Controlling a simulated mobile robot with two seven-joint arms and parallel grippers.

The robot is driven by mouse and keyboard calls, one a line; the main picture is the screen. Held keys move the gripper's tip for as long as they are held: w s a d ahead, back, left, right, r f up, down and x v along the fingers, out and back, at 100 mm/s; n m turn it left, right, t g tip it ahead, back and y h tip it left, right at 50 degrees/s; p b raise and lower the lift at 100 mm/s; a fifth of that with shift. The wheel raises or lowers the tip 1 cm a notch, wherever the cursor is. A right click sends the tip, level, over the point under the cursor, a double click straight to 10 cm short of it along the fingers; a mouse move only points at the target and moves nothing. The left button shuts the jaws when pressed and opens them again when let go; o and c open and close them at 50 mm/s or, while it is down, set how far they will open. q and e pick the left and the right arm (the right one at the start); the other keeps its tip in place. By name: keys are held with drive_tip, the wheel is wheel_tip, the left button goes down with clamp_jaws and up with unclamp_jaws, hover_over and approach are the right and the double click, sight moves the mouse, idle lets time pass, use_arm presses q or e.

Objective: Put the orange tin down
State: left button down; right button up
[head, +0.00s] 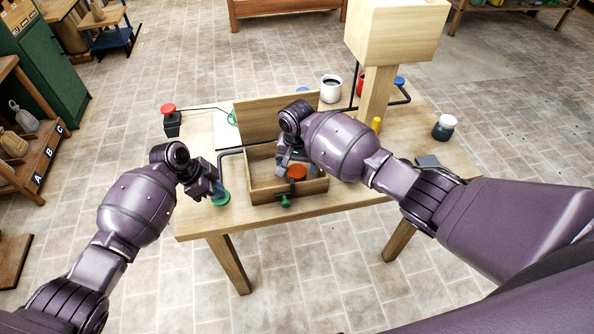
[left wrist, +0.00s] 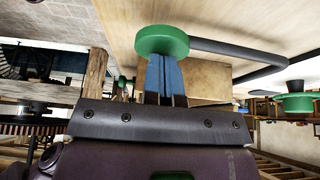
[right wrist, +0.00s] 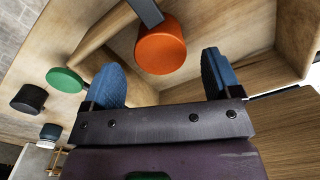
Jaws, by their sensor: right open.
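The orange tin (head: 297,172) is a short round piece inside the open wooden box (head: 262,197) on the table. It also shows in the right wrist view (right wrist: 160,48), with a dark flat bar meeting its edge. My right gripper (head: 290,163) is open over the box. Its blue fingers (right wrist: 168,78) stand apart, the tin lying between and beyond their tips, with no clear contact. My left gripper (head: 217,186) is at the table's left side. Its fingers (left wrist: 165,72) are close together, with their tips at a green disc (left wrist: 161,41); whether they grip it is unclear.
A green knob (head: 286,202) is at the box front, and a black bent rod (head: 232,152) runs left of it. A wooden post with a block (head: 395,30) rises behind. A mug (head: 331,88), dark jar (head: 444,127) and red button (head: 168,108) stand around. The table's front right is clear.

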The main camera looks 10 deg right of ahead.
wheel_tip(320, 180, up, 8)
drive_tip(key=n+t+y, duration=0.3)
drive_tip(key=t+y, duration=0.1)
drive_tip(key=t, duration=0.2)
approach(297, 171)
drive_tip(key=s+a+f, duration=0.1)
drive_tip(key=s+a, duration=0.3)
drive_tip(key=s+d+f+n+t+h, duration=0.1)
drive_tip(key=s+d+f, duration=0.3)
drive_tip(key=s+d, duration=0.4)
drive_tip(key=s+d+f+n+t+h, duration=0.1)
drive_tip(key=s+d+f+t+h, duration=0.2)
drive_tip(key=s+d, duration=0.5)
drive_tip(key=s+f+t, duration=0.1)
drive_tip(key=s, duration=0.4)
drive_tip(key=shift+s+f+n, duration=0.2)
drive_tip(key=shift+f+n, duration=0.1)
drive_tip(key=shift+f, duration=0.05)
drive_tip(key=s+r, duration=0.8)
drive_tip(key=r, duration=0.2)
